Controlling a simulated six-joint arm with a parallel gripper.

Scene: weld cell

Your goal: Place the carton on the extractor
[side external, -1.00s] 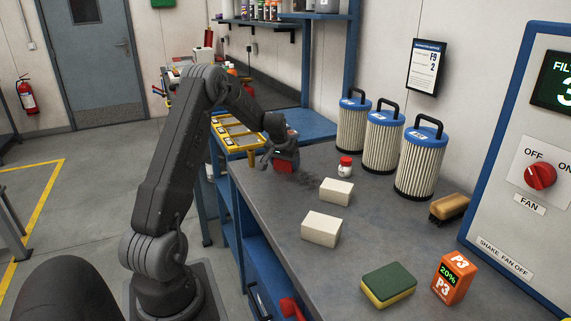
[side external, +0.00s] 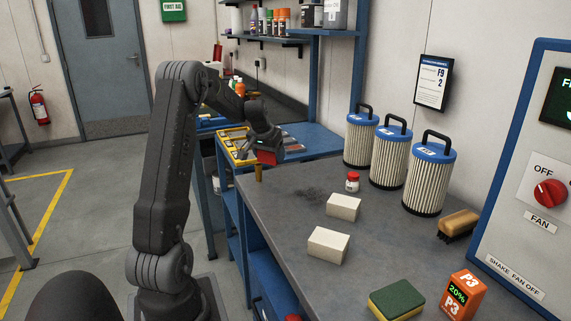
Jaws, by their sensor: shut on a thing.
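My gripper (side external: 266,143) is shut on a small red box-like thing (side external: 268,157), most likely the carton. It holds it near the left far edge of the grey bench, in front of the blue side table. The jaws partly hide the red thing, and its markings are too small to read. No thing in view is labelled extractor. A pale cabinet (side external: 518,215) with a blue frame, a red FAN knob and a display stands at the right and may be it; part of it is cut off by the frame.
The grey bench (side external: 285,215) carries two off-white blocks (side external: 344,206) (side external: 328,245), a red-capped jar (side external: 352,183), three filter cartridges (side external: 427,178), a brush (side external: 459,224), a sponge (side external: 397,299) and an orange P3 box (side external: 460,295). A yellow tray (side external: 232,147) lies behind my gripper.

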